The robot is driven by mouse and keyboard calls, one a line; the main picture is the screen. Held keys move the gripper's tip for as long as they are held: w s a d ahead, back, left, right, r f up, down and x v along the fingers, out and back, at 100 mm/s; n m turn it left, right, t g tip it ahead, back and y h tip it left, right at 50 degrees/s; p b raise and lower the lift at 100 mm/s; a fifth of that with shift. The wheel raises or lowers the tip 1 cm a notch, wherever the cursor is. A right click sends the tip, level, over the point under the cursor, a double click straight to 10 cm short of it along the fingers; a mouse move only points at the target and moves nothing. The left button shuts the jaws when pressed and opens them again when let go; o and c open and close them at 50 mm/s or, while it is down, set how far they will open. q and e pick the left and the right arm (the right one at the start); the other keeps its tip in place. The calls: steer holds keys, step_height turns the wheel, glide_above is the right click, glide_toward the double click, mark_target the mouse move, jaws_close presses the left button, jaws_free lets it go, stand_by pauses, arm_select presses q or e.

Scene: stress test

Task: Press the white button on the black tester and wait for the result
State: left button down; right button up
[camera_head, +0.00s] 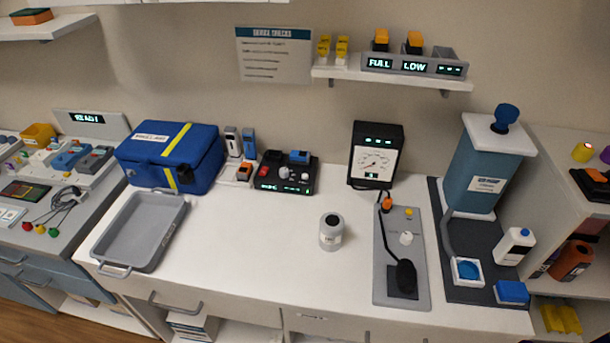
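A low black device (268,184) sits at the back of the white counter, right of the blue case. It has a red part, a blue block (299,157), lit green displays and a small white button-like part (284,172). An upright black meter (378,131) with a white dial face and green lights stands further right. Which black device is the tester is not certain from this view. Neither of my grippers shows.
A grey tray (103,245) and blue case (192,148) occupy the counter's left. A grey-white jar (331,232) stands mid-counter, with clear counter around it. The grey panel (384,284) and a blue-grey dispenser (474,178) fill the right. A shelf (340,73) hangs above.

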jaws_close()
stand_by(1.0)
